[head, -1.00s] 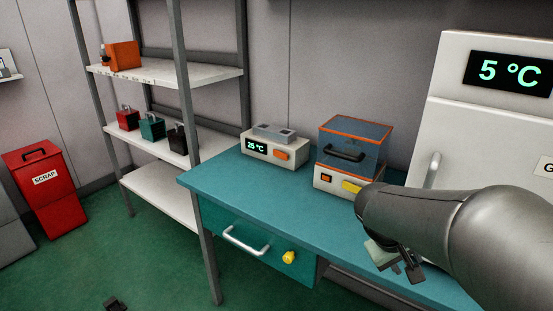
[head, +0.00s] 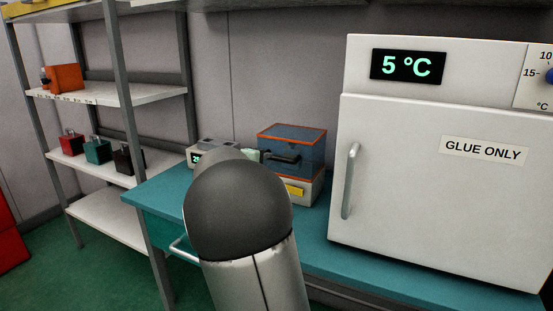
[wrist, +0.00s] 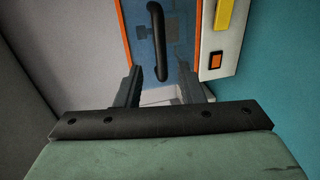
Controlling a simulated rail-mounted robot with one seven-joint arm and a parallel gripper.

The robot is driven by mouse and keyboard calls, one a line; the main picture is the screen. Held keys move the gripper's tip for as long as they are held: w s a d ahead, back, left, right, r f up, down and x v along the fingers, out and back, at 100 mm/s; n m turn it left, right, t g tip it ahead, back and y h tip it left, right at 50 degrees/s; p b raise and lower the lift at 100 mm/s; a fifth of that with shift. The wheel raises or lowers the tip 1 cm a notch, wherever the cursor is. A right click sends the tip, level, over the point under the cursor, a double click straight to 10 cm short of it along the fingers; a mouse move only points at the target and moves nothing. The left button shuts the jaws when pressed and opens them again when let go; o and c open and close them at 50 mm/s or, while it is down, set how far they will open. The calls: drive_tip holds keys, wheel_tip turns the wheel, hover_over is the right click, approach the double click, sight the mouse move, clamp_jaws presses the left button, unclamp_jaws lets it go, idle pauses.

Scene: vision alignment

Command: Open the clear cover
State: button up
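The clear cover (head: 300,142) is a bluish see-through box with orange edges. It sits shut on a white base (head: 306,190) on the bench. In the wrist view the cover (wrist: 178,20) shows with its black bar handle (wrist: 156,35). My gripper (wrist: 159,68) is open, with its fingers on either side of the handle's near end in the picture. I cannot tell whether they touch it or how deep they reach. In the head view my gripper (head: 268,156) is at the cover's front, partly hidden by my arm.
The base carries an orange switch (wrist: 216,60) and a yellow tab (wrist: 224,15). A white fridge-like cabinet (head: 420,200) stands close to the right. A shelf rack (head: 120,95) stands further left.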

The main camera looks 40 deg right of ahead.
drive_tip(key=p, duration=0.1)
approach(289, 153)
drive_tip(key=w+d+f, duration=0.1)
drive_tip(key=w+d, duration=0.1)
drive_tip(key=w+d+f, duration=0.2)
drive_tip(key=shift+d, duration=0.1)
clamp_jaws()
